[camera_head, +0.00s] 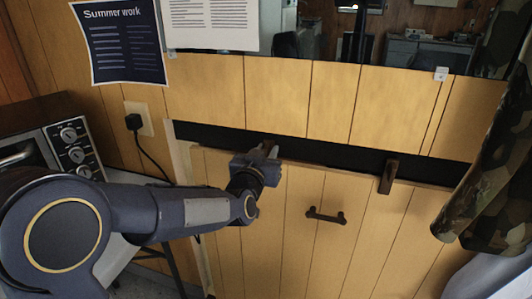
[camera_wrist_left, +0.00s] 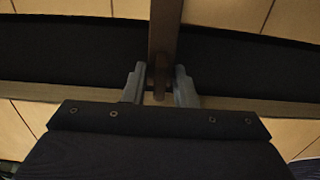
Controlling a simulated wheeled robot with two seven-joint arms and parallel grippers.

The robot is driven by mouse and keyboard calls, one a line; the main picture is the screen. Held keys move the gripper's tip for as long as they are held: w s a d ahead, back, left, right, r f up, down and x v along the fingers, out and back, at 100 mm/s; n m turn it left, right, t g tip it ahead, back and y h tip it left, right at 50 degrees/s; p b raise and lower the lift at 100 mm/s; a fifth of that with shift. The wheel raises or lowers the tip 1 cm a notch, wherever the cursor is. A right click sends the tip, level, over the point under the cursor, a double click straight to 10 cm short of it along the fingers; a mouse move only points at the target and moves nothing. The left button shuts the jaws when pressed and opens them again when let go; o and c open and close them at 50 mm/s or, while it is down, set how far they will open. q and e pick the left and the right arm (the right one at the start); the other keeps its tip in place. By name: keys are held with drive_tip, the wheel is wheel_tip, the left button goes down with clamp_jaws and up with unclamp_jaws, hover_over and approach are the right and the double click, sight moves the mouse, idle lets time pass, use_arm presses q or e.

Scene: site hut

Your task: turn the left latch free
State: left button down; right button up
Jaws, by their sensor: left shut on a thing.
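The left latch (camera_wrist_left: 163,40) is a brown bar. In the left wrist view it runs up from between my fingers, across the dark gap, to the upper wooden panel. My left gripper (camera_head: 264,156) is at the top edge of the wooden panel, and its two fingers (camera_wrist_left: 159,84) are shut on the latch. In the head view my gripper hides most of the latch. The right latch (camera_head: 389,176) is a similar brown bar at the panel's top edge, standing roughly upright. The wooden panel (camera_head: 290,230) has a dark handle (camera_head: 326,215) in its middle. My right gripper is not in view.
A toaster oven (camera_head: 72,143) stands at the left, beside a wall socket with a black plug (camera_head: 134,122) and cord. A camouflage cloth (camera_head: 490,170) hangs at the right. A dark gap (camera_head: 330,154) runs above the panel.

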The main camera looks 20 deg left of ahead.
use_arm(q)
drive_tip(key=n+b, duration=0.3)
drive_tip(key=n, duration=0.1)
drive_tip(key=shift+a+f, duration=0.1)
drive_tip(key=shift+f, duration=0.15)
drive_tip(key=n+b, duration=0.3)
drive_tip(key=n, duration=0.1)
drive_tip(key=shift+n, duration=0.3)
drive_tip(key=n+b, duration=0.3)
drive_tip(key=n, duration=0.2)
drive_tip(key=shift+a+f+b, duration=0.1)
drive_tip(key=shift+b, duration=0.2)
drive_tip(key=shift+n+b, duration=0.9)
drive_tip(key=shift+n, duration=1.2)
drive_tip(key=c, duration=1.5)
unclamp_jaws()
drive_tip(key=shift+s, duration=0.1)
